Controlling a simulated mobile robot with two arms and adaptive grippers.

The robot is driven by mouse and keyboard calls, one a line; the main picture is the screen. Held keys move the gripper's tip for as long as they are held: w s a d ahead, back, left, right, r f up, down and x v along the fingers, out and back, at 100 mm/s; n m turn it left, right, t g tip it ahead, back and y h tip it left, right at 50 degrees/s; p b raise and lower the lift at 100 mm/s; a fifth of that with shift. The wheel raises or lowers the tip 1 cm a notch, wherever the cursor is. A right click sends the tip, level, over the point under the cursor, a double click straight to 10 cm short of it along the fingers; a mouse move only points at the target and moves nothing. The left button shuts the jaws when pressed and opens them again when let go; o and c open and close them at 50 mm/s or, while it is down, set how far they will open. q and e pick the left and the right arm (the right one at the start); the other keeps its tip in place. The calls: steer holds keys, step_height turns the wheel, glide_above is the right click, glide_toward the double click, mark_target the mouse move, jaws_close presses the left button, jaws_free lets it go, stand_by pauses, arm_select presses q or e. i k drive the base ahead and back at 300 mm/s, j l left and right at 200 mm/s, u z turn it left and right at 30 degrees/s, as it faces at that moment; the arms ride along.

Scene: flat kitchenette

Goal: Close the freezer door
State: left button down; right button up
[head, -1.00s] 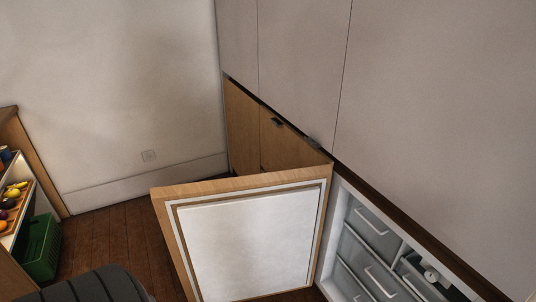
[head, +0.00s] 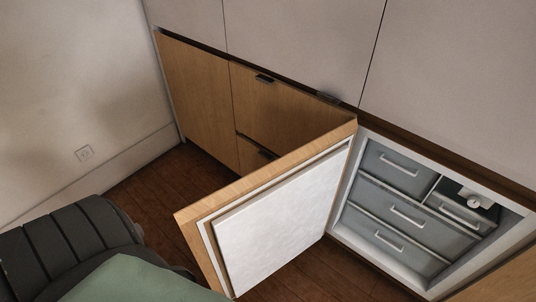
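The freezer door (head: 279,215) stands wide open in the head view. It has a white inner panel and a light wood edge, and is hinged at the right beside the freezer opening. The freezer (head: 399,212) shows its inside at the right, with several grey drawers with white handles and a small compartment at the upper right. Neither of my grippers is in view.
Wood cabinets (head: 200,95) with dark handles stand behind the door, with tall pale panels (head: 290,45) above. A dark ribbed shape (head: 75,235) and a green surface (head: 140,284) fill the lower left. Bare wooden floor (head: 160,192) lies left of the door.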

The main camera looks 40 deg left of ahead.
mark_target(240, 233)
steer(key=j+z, duration=0.15)
steer(key=j, duration=0.25)
steer(key=k+j+z, duration=0.15)
steer(key=j, duration=0.25)
steer(key=j+z, duration=0.15)
steer(key=j, duration=0.25)
steer(key=k+j+z, duration=0.15)
steer(key=j, duration=0.25)
steer(key=j+z, duration=0.15)
steer(key=j, duration=0.25)
steer(key=k+j+z, duration=0.15)
steer(key=j, duration=0.2)
steer(key=k+j+z, duration=0.15)
steer(key=j, duration=0.2)
